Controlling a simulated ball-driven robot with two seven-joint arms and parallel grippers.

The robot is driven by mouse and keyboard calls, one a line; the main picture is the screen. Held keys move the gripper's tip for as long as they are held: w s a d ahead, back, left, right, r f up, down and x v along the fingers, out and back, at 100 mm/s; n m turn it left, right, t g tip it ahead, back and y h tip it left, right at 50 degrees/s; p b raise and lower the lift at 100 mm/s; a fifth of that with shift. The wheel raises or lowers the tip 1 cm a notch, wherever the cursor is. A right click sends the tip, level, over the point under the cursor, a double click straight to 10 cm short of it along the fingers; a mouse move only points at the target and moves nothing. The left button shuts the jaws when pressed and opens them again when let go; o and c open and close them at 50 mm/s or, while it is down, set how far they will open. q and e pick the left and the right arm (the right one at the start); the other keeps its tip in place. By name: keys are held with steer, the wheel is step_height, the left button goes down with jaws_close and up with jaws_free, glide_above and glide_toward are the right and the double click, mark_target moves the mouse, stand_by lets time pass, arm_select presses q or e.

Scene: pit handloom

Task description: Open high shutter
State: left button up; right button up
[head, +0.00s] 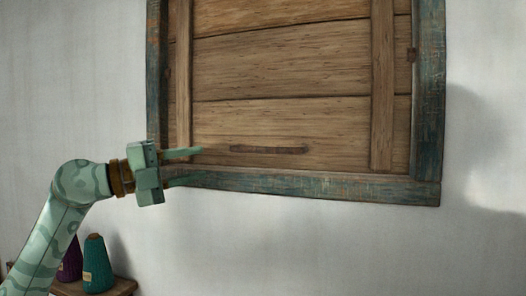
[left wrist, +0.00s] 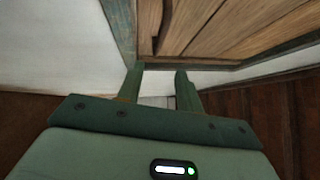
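The shutter (head: 290,60) is a closed panel of brown wooden planks set high in a worn blue-green frame (head: 320,186) on the wall. A thin dark handle bar (head: 268,149) lies level across its lower part. My left gripper (head: 196,165) is open and empty at the frame's lower left corner, left of the handle and apart from it. In the left wrist view my left gripper (left wrist: 159,72) shows a gap between its fingers, with the shutter planks (left wrist: 230,28) and a dark strip, probably the handle (left wrist: 163,30), beyond them. My right gripper is out of view.
Below left, a purple cone (head: 71,258) and a teal cone (head: 97,264) stand on a wooden surface (head: 123,287). The pale wall (head: 300,245) below the frame is clear.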

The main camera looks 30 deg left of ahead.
mark_target(260, 150)
arm_select(q)
steer(key=p+x, duration=0.8)
steer(key=x, duration=0.7)
steer(key=shift+w+d+r, duration=0.1)
steer(key=shift+d, duration=0.05)
steer(key=shift+w+d, duration=0.15)
steer(key=shift+w, duration=0.15)
jaws_close()
